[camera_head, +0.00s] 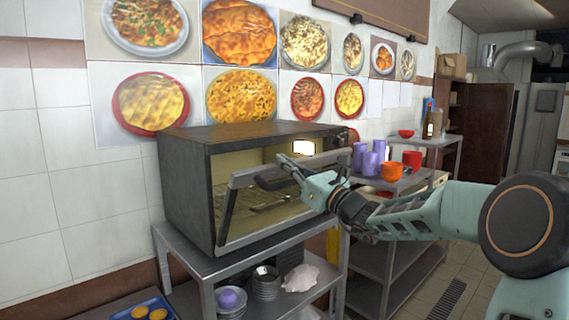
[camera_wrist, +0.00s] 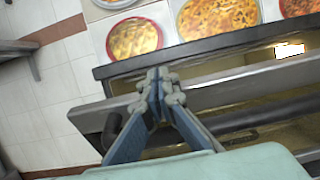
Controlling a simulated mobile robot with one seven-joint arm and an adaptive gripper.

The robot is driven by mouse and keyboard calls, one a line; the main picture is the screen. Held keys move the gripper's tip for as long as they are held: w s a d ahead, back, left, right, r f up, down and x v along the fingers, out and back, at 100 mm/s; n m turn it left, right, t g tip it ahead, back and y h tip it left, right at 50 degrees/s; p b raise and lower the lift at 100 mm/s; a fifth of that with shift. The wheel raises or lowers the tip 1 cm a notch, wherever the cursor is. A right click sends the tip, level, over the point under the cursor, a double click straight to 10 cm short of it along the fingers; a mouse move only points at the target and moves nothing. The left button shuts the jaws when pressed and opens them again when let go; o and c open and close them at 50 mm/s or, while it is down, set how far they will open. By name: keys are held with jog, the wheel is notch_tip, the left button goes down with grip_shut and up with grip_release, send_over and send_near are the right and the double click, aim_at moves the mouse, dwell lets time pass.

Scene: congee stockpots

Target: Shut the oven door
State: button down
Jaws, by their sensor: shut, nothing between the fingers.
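The oven (camera_head: 245,142) is a dark box with a lit interior and a wire rack showing inside. Its framed glass door (camera_head: 243,179) stands partly open, tilted outward from its bottom edge. The door's grey top bar also crosses the wrist view (camera_wrist: 240,92), with a dark curved handle (camera_wrist: 112,128) at its left. My gripper (camera_head: 301,174) is at the outer side of the door near its top bar. In the wrist view my gripper (camera_wrist: 158,78) is shut and empty, its tips overlapping the bar; I cannot tell whether they touch it.
The oven stands on a metal shelf table (camera_head: 190,264) with bowls and plates below. A blue tray (camera_head: 142,310) is at the lower left. Tiled wall stands behind.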

jog(key=s+d+f+g+h+b, duration=0.2)
jog(key=s+d+f+b, duration=0.1)
jog(key=s+d+b, duration=0.45)
jog(key=s+d+f+g+h+b, duration=0.15)
jog(key=s+d+f+b, duration=0.25)
jog(key=s+b, duration=0.5)
jog(key=r+x, duration=0.3)
jog(key=x, duration=1)
jog(key=shift+w+a+g, duration=0.3)
jog(key=shift+w+g, duration=0.05)
jog(key=shift+w, duration=0.05)
jog(key=shift+p, duration=0.35)
